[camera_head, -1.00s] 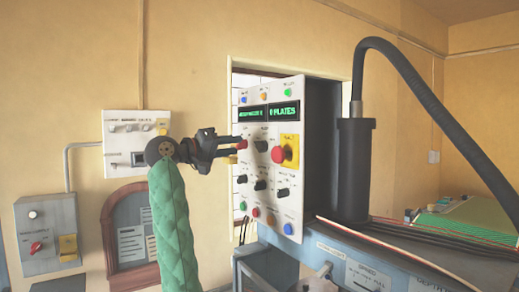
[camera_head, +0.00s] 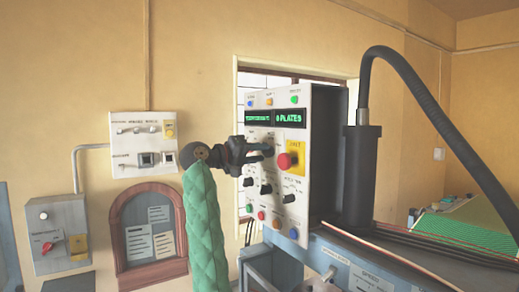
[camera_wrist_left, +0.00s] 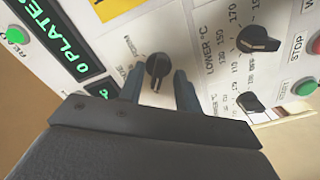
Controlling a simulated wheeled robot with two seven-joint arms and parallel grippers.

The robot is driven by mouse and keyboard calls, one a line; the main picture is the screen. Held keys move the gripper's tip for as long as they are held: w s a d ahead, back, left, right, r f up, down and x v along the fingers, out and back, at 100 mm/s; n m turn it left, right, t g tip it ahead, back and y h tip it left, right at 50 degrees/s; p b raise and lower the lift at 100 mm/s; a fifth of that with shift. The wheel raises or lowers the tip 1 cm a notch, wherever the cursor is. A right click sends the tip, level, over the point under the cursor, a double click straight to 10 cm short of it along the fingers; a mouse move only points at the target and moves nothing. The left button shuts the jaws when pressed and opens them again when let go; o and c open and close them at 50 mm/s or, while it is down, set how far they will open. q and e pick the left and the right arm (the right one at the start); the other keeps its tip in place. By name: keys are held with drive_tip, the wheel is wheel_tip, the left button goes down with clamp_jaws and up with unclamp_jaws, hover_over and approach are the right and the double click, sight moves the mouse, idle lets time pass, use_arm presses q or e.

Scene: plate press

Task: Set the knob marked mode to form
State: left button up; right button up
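The mode knob (camera_wrist_left: 157,68) is a black pointer knob on the white control panel (camera_head: 278,221); in the left wrist view, part of its label shows beside it. The exact setting of its pointer is too small to tell. My left gripper (camera_head: 266,150) is at the panel face, below the green displays and left of the red mushroom button. In the left wrist view its two dark fingers (camera_wrist_left: 158,88) are apart, one on each side of the knob's lower end. I cannot tell whether they touch it. My right gripper is not in view.
A red mushroom button (camera_head: 284,161) on a yellow plate sits close right of the left gripper. Other black knobs (camera_head: 266,189) and coloured buttons sit lower on the panel. A black cylinder with a hose (camera_head: 361,175) stands right of the panel. Wall boxes (camera_head: 142,130) hang at left.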

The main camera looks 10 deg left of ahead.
use_arm(q)
drive_tip(key=shift+w+d, duration=0.1)
drive_tip(key=shift+d, duration=0.1)
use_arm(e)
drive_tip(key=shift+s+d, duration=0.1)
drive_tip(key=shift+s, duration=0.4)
use_arm(q)
clamp_jaws()
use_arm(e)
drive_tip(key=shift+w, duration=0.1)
use_arm(q)
drive_tip(key=shift+f, duration=0.1)
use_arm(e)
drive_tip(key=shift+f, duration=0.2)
